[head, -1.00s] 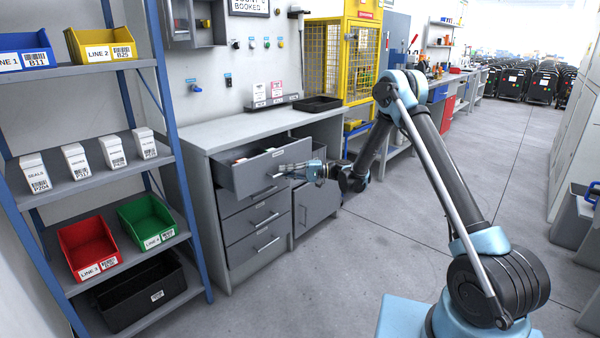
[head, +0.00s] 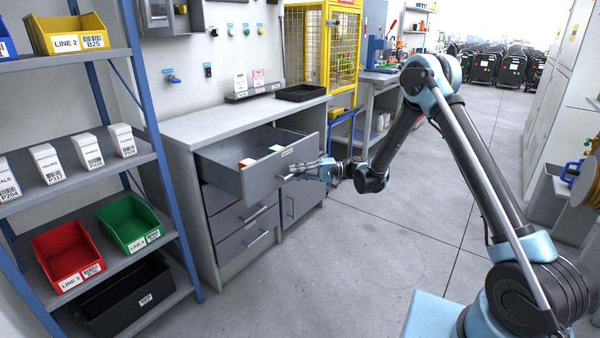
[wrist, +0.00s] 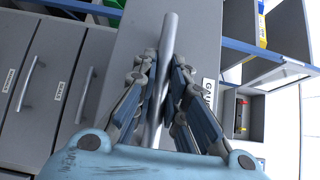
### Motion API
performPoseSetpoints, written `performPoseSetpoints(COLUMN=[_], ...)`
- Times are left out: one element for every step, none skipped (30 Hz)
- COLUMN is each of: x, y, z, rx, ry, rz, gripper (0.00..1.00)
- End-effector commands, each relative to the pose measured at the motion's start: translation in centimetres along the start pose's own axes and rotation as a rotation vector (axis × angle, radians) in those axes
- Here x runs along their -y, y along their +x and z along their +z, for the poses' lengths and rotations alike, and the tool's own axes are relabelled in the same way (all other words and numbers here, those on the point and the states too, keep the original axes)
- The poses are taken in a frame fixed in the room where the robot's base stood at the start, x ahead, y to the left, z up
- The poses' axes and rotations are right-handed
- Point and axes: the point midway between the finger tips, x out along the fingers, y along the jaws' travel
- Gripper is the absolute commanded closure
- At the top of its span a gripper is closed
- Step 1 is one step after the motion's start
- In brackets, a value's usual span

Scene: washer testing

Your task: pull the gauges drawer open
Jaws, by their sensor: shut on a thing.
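The gauges drawer (head: 258,176) is the top drawer of the grey cabinet, and it stands well out from the cabinet body. Its bar handle (wrist: 168,38) runs between my finger pads in the wrist view. A white label starting "GAU" (wrist: 208,91) shows on the drawer front beside it. My gripper (head: 294,175) is shut on the handle, at the front of the drawer. Inside the drawer lie small items, one orange (head: 246,162) and one green-topped (head: 275,149). Part of the drawer's inside is hidden by its front.
Shut lower drawers (head: 243,242) and a cupboard door (head: 301,201) are below. A shelf rack with bins, among them a green bin (head: 132,222), stands at the left. A black tray (head: 301,93) lies on the worktop (head: 215,118). The floor (head: 350,285) before the cabinet is clear.

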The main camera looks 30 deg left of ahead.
Motion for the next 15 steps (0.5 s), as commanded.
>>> performPoseSetpoints(x=[-0.17, -0.17, -0.17, -0.17, -0.17, -0.17, -0.17, -0.17, -0.16, -0.15, -0.14, -0.11, -0.10, -0.09, -0.08], y=[-0.15, -0.15, -0.14, -0.14, -0.13, -0.13, -0.12, -0.11, -0.10, -0.09, -0.06, -0.04, -0.02, 0.00, 0.01], z=[-0.17, -0.18, -0.18, -0.18, -0.18, -0.19, -0.19, -0.19, -0.19, -0.17, -0.15, -0.13, -0.11, -0.09, -0.08], rx=[-0.004, -0.004, -0.004, -0.004, -0.004, -0.004, -0.004, -0.004, -0.003, -0.003, -0.003, -0.002, -0.002, -0.001, -0.001], ry=[-0.001, -0.001, -0.001, -0.001, -0.001, -0.001, -0.001, -0.001, -0.001, -0.001, -0.001, -0.001, -0.001, -0.001, -0.001], rz=[0.004, 0.004, 0.004, 0.004, 0.004, 0.004, 0.004, 0.004, 0.004, 0.004, 0.003, 0.003, 0.003, 0.003, 0.002], gripper=[1.00, 1.00, 1.00, 1.00, 1.00, 1.00, 1.00, 1.00, 0.79, 0.72, 0.67, 0.67, 0.67, 0.67, 0.67])
